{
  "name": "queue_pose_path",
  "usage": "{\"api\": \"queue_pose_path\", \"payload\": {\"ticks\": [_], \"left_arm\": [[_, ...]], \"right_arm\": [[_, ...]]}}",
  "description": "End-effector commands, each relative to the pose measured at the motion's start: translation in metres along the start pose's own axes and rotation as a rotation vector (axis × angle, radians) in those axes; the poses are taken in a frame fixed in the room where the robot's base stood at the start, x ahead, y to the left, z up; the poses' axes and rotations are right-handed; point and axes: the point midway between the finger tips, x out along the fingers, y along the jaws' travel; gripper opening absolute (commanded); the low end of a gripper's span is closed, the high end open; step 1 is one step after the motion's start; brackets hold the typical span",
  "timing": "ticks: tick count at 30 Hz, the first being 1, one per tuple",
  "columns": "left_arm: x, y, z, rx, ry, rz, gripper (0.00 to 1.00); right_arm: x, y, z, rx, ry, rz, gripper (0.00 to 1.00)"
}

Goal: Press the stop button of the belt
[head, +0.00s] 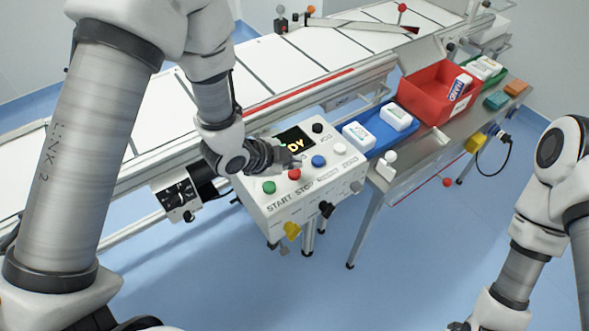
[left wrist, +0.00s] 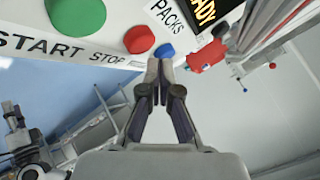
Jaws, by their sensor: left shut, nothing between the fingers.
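The light control box (head: 310,195) carries a red button (head: 294,174) beside the word STOP and a green button (head: 268,187) beside START. My left gripper (head: 290,158) is shut and empty, just above the panel behind the red button. In the left wrist view the red button (left wrist: 139,40) is just left of the shut fingertips (left wrist: 160,68). The blue button (left wrist: 164,49) shows right behind the tips. I see no clear contact with any button. My right arm comes in at the right; its gripper cannot be made out.
A blue button (head: 318,161), white button (head: 340,149) and black knob (head: 317,128) share the panel with a lit display (head: 293,139). The belt (head: 170,110) runs behind. A blue tray (head: 377,141) with white packs and a red bin (head: 424,108) stand to the right.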

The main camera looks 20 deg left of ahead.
Motion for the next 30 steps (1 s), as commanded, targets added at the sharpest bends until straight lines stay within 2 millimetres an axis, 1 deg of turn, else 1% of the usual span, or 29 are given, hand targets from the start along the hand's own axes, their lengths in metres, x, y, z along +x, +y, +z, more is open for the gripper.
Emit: {"api": "queue_pose_path", "payload": {"ticks": [1, 3, 13, 30], "left_arm": [[-0.005, -0.004, -0.004, 0.0, 0.0, -0.001, 0.0], [-0.011, -0.008, -0.008, 0.0, 0.001, -0.001, 0.0], [-0.033, -0.024, -0.024, 0.0, 0.0, 0.0, 0.0], [-0.033, -0.024, -0.024, 0.0, 0.0, 0.0, 0.0]], "right_arm": [[-0.007, 0.0, 0.0, 0.0, 0.0, 0.0, 0.4], [-0.013, 0.0, 0.0, 0.0, 0.0, 0.0, 0.4], [-0.04, 0.0, 0.0, 0.0, 0.0, 0.0, 0.4], [-0.04, 0.0, 0.0, 0.0, 0.0, 0.0, 0.4]]}}
